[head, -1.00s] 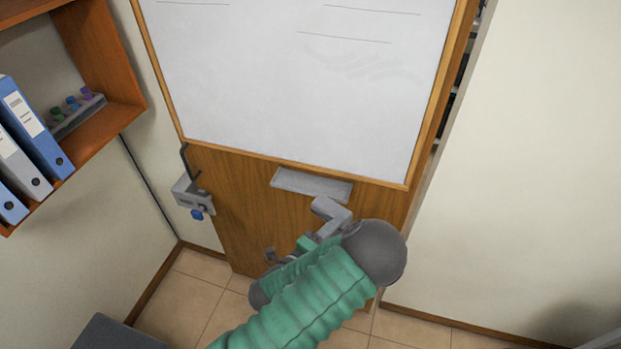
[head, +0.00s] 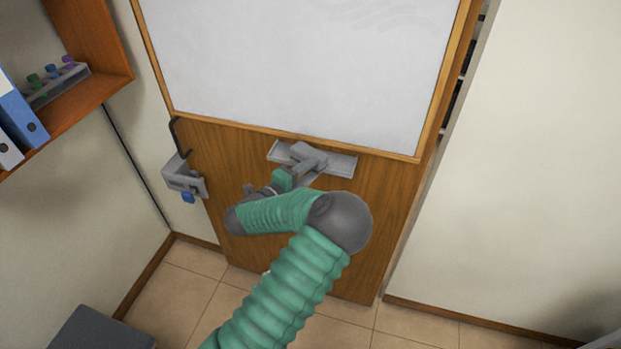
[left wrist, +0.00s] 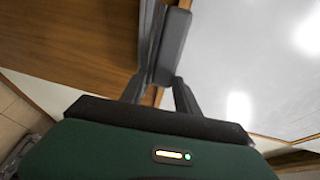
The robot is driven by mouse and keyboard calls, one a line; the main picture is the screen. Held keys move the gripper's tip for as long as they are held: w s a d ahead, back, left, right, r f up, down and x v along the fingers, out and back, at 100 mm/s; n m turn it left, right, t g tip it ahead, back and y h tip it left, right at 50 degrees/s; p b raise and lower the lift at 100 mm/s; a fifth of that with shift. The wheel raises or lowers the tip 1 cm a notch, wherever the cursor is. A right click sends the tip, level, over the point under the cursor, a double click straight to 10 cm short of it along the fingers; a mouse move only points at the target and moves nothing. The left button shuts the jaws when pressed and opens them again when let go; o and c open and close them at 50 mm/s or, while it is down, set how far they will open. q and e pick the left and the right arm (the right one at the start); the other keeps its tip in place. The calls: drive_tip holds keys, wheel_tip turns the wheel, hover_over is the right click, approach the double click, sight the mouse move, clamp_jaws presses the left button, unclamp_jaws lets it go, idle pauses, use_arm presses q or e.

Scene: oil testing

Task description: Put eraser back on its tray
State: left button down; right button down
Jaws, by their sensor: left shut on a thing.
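The grey eraser tray (head: 343,166) is fixed to the wooden panel below the whiteboard (head: 300,70). The grey eraser (head: 308,153) is at the middle of the tray, tilted across it in the head view. My left gripper (head: 304,167) is shut on the eraser and reaches up to it from below. In the left wrist view the eraser (left wrist: 173,45) stands beyond the fingertips, close beside the tray (left wrist: 149,30). I cannot tell whether the eraser rests on the tray or is just above it. My right gripper is not in view.
A wooden shelf (head: 85,98) at the left holds binders and a rack (head: 58,86) of coloured-capped tubes. A dark grey box-like surface (head: 100,330) is at lower left.

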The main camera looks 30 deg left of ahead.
use_arm(q)
drive_tip(key=shift+w+f, duration=0.1)
drive_tip(key=shift+w, duration=0.05)
drive_tip(key=shift+f, duration=0.2)
drive_tip(key=c, duration=0.9)
unclamp_jaws()
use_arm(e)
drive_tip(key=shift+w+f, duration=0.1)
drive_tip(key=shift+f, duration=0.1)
use_arm(q)
drive_tip(key=shift+r, duration=0.15)
